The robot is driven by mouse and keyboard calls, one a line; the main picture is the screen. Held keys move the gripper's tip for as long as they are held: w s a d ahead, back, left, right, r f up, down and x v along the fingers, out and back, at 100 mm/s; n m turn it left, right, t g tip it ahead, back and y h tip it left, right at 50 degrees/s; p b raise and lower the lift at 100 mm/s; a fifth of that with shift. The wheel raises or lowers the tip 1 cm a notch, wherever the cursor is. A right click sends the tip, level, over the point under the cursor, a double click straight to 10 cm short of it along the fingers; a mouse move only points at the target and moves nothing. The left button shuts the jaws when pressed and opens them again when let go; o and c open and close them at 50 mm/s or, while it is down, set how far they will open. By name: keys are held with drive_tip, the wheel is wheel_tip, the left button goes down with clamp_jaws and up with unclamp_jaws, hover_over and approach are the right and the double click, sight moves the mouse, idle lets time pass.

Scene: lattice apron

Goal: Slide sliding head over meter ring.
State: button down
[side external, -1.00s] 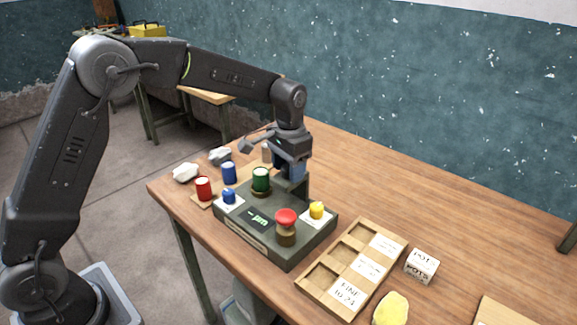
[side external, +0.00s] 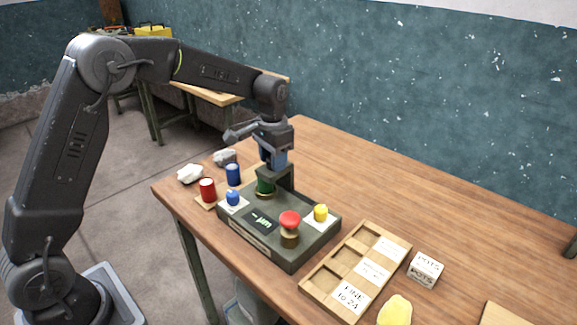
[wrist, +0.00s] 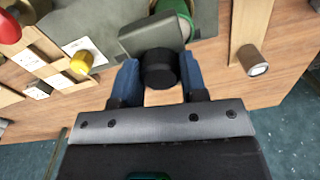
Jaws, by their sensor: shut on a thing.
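The grey sliding head (wrist: 150,35) has a round black knob (wrist: 160,70), which sits between the blue fingers of my gripper (wrist: 158,82). In the side view my gripper (side external: 274,163) is shut on it at the back of the dark meter (side external: 290,262). The head now reaches over the green pot (side external: 264,188), which also shows beside the head in the wrist view (wrist: 176,8). The pot's top is hidden in the side view. The meter ring around the pot's foot is mostly hidden, so I cannot tell how well the head is centred.
A red button (side external: 290,219), blue knob (side external: 232,197) and yellow knob (side external: 320,212) stand on the meter. A red pot (side external: 207,190) and blue pot (side external: 232,174) stand left. A wooden tray (side external: 312,283), white cube (side external: 425,268) and yellow cloth (side external: 395,309) lie right.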

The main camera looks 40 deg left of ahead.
drive_tip(key=shift+a, duration=1.3)
drive_tip(key=c, duration=0.7)
unclamp_jaws()
drive_tip(key=shift+o, duration=0.2)
wheel_tip(320, 180, up, 14)
drive_tip(key=shift+d, duration=0.2)
drive_tip(key=shift+f, duration=0.1)
